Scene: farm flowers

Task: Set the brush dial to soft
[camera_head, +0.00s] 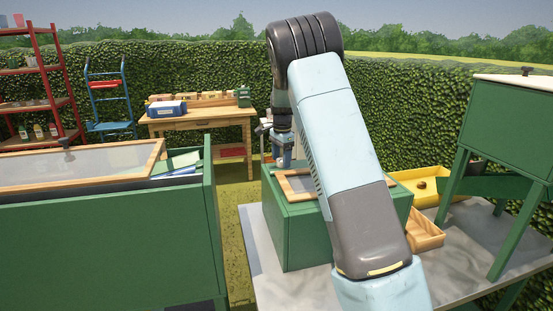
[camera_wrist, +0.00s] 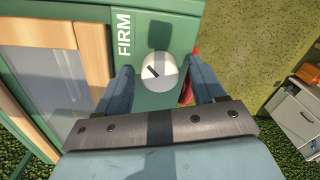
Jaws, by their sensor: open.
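The brush dial (camera_wrist: 160,71) is a round white knob with a short black pointer mark, on a green panel in the wrist view. The mark slants toward the upper left. The word FIRM (camera_wrist: 125,36) is printed in white to the upper left of the dial. No soft label shows. My gripper (camera_wrist: 162,84) is open, with one blue finger on each side of the dial; I cannot tell whether they touch it. In the head view my gripper (camera_head: 284,158) points down over the far left corner of the green box (camera_head: 305,235); the dial cannot be made out there.
A wood-framed panel (camera_wrist: 97,55) lies beside the dial. A red part (camera_wrist: 187,92) is half hidden behind the right finger. In the head view a yellow tray (camera_head: 405,180) and a wooden tray (camera_head: 424,232) sit right of the box on the grey table (camera_head: 290,290).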

